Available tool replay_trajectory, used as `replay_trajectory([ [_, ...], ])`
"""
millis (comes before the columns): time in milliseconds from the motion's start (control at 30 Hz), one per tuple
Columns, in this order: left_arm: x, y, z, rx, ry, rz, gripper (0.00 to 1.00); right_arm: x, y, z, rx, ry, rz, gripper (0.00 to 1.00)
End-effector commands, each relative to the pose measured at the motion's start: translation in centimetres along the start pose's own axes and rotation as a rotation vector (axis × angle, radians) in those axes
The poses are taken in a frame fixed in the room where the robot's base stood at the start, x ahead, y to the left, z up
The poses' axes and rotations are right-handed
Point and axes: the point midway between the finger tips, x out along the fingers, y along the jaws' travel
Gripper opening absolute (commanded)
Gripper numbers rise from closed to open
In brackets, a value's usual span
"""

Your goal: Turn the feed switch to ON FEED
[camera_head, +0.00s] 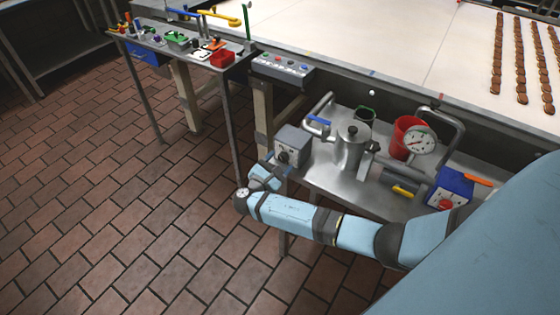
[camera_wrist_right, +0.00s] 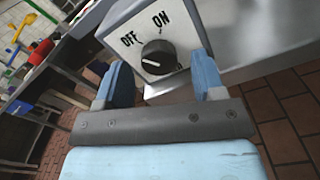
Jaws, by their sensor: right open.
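The feed switch is a black round knob (camera_wrist_right: 158,57) on a light grey box, with OFF and ON printed above it in the right wrist view. A pale pointer mark shows on the knob, but I cannot tell clearly which label it points to. In the head view the grey switch box (camera_head: 294,140) stands at the left end of the steel shelf. My right gripper (camera_wrist_right: 161,76) is open, with one blue finger on each side of the knob in the picture; contact is not visible. It also shows in the head view (camera_head: 269,171), just in front of the box. My left gripper is out of view.
A metal pot (camera_head: 352,148), a red cup (camera_head: 402,138), a dial gauge (camera_head: 420,141) and a blue box with a red knob (camera_head: 450,188) stand on the shelf. A button panel (camera_head: 283,69) is on the table edge above. Open tiled floor lies left.

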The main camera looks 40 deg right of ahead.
Motion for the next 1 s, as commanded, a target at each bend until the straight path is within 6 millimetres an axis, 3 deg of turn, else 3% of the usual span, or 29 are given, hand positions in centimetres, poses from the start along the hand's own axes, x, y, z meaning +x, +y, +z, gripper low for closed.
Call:
replay_trajectory([
  [400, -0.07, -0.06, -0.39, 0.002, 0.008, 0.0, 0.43, 0.92, 0.01, 0.01, 0.001, 0.0, 0.0, 0.63],
  [600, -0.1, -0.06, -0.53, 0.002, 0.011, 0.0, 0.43, 0.89, 0.0, 0.0, 0.001, 0.0, 0.0, 0.17],
  [633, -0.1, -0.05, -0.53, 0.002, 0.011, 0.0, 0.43, 0.89, 0.0, 0.0, 0.001, 0.0, 0.0, 0.14],
  [1000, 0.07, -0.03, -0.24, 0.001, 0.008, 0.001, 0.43, 0.82, -0.04, -0.11, 0.055, 0.001, 0.0, 0.14],
])
